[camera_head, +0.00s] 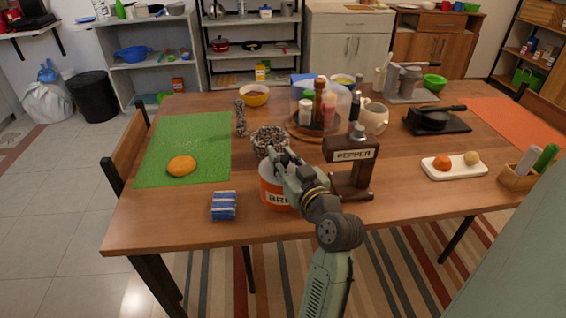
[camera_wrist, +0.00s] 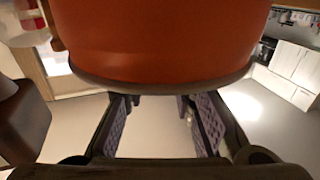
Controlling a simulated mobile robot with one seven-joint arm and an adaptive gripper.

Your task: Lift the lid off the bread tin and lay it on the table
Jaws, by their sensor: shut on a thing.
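The bread tin (camera_head: 274,194) is an orange round tin with a white label reading "BRE", near the front edge of the table. My gripper (camera_head: 282,160) is at its top and covers much of the lid. In the wrist view the tin's orange wall (camera_wrist: 165,40) fills the upper middle, with a grey rim (camera_wrist: 160,90) along its lower edge. The fingers of my gripper (camera_wrist: 158,103) stand apart, their tips at this rim. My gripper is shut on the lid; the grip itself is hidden. I cannot tell whether the lid is clear of the tin.
A dark pepper dispenser (camera_head: 352,155) stands close right of my gripper. A speckled grey vessel (camera_head: 266,137) is right behind the tin. A blue striped block (camera_head: 224,206) lies left of it. A green mat (camera_head: 187,140) holds an orange round piece (camera_head: 182,166). Bare table lies at front right.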

